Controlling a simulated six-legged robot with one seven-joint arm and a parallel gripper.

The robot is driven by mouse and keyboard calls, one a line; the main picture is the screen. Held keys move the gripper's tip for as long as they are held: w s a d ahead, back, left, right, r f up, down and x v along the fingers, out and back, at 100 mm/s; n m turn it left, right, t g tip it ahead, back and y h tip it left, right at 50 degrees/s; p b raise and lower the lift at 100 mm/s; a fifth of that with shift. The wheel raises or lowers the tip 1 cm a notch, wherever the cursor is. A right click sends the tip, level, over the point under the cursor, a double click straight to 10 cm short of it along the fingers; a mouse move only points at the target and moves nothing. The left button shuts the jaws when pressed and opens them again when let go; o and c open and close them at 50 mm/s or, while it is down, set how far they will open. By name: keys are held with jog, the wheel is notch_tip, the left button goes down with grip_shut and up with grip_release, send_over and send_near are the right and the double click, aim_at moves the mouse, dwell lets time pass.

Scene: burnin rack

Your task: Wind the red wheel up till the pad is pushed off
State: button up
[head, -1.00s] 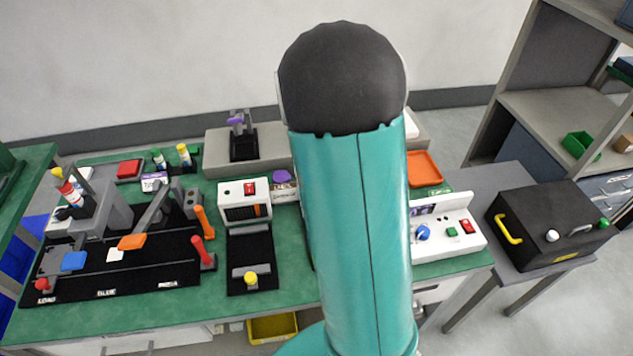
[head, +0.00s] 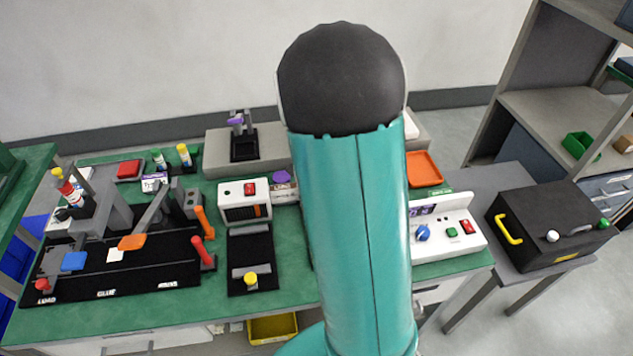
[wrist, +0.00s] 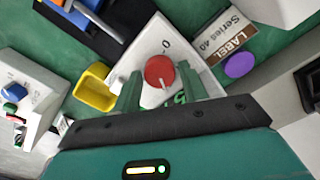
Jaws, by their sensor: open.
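The red wheel (wrist: 160,72) is a round knob with a pale pointer, on a white dial plate (wrist: 150,45) marked 0 and 5, in the wrist view. The pointer is toward the 5 side, at the lower edge of the wheel. My gripper (wrist: 158,75) is open, one green finger on each side of the wheel; I cannot tell whether they touch it. In the head view my arm hides the wheel and the gripper. I cannot identify the pad for sure in either view.
A yellow open cup (wrist: 93,88) stands left of the dial plate. A purple disc (wrist: 240,65) and a label sign (wrist: 225,35) lie to its right. In the head view, a white control box (head: 445,235) and an orange tray (head: 424,168) are right of my arm.

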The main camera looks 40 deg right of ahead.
notch_tip(320, 180, up, 14)
dwell(0.5)
jog(key=shift+f, duration=0.1)
jog(key=s+a+r+n+t, duration=0.2)
jog(key=s+a+n, duration=0.4)
jog(key=a, duration=0.4)
jog(key=s+a+r+n+t, duration=0.3)
jog(key=s+a+n, duration=0.3)
jog(key=a, duration=0.5)
jog(key=s+r, duration=0.1)
jog(key=s, duration=0.1)
jog(key=shift+s+r+t, duration=0.2)
jog(key=shift+s+t, duration=0.1)
jog(key=shift+s, duration=0.05)
dwell(0.5)
